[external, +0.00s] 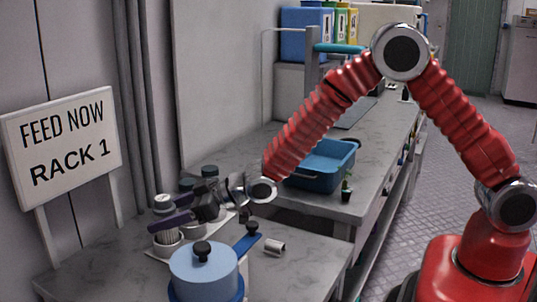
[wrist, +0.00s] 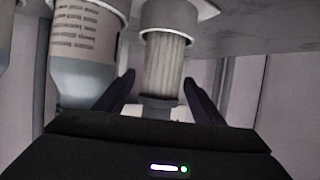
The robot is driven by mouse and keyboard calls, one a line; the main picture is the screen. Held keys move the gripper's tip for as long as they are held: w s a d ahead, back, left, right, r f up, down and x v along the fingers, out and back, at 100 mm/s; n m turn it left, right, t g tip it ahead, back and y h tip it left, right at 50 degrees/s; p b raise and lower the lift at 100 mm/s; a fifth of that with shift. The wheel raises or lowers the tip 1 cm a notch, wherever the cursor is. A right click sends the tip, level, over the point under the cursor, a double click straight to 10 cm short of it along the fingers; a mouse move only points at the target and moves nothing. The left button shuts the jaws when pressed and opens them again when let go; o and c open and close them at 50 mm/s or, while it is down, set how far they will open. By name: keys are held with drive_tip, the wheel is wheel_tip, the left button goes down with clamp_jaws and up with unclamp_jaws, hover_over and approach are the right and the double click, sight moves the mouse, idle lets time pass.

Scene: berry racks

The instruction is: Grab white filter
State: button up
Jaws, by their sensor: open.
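The white filter (wrist: 166,68) is a pleated, ribbed cylinder with a dark end, seated in a white round cup (wrist: 178,14). The wrist view appears upside down, with the cup at the top. In the external view the filter (external: 166,238) stands upright in its cup (external: 166,249) on the near table. My gripper (wrist: 159,87) is open, with dark fingers on either side of the filter's dark end. Gaps show beside the filter, so it is not clamped. In the external view my gripper (external: 172,221) reaches in level from the right and hides part of the filter.
A labelled bottle (wrist: 85,45) stands close beside the filter. Several dark-capped bottles (external: 209,172) stand behind my gripper. A blue pot (external: 204,268) with a black knob is in front, and a small metal cup (external: 274,247) lies to the right. A blue bin (external: 322,163) is on the farther bench.

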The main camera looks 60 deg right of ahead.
drive_tip(key=shift+w+a, duration=0.1)
drive_tip(key=shift+w, duration=0.05)
drive_tip(key=shift+c, duration=0.5)
drive_tip(key=c, duration=0.9)
